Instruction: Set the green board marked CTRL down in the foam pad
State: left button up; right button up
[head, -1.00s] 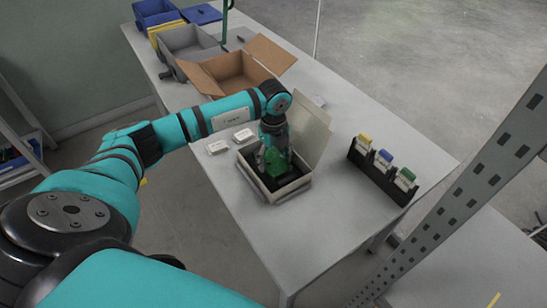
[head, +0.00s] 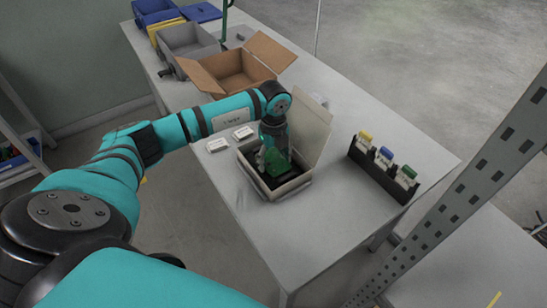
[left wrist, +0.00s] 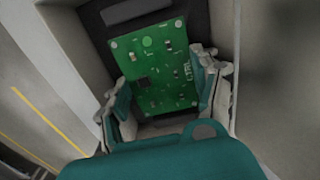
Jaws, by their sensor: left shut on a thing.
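The green board marked CTRL (left wrist: 155,66) shows in the left wrist view between the two fingers of my left gripper (left wrist: 160,95), which is shut on its sides. In the head view my left gripper (head: 272,160) points down into a small open box (head: 282,192) and hides most of the board. The dark foam pad (left wrist: 100,28) lines the inside of the box, and it shows beside and beyond the board. I cannot tell whether the board touches the pad. My right gripper is not in view.
The box's raised lid (head: 309,128) stands behind the gripper. A black rack (head: 382,171) with coloured-top items stands to the right. Two small white boxes (head: 243,133) lie left of the box. A cardboard carton (head: 238,70) stands farther back. The table's front right is clear.

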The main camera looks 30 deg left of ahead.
pick_arm(q)
jog(key=shift+f, duration=0.15)
jog(key=o, duration=1)
jog(key=c, duration=0.4)
jog(key=shift+o, duration=0.2)
jog(key=shift+r+p, duration=2.8)
jog(key=shift+r, duration=0.75)
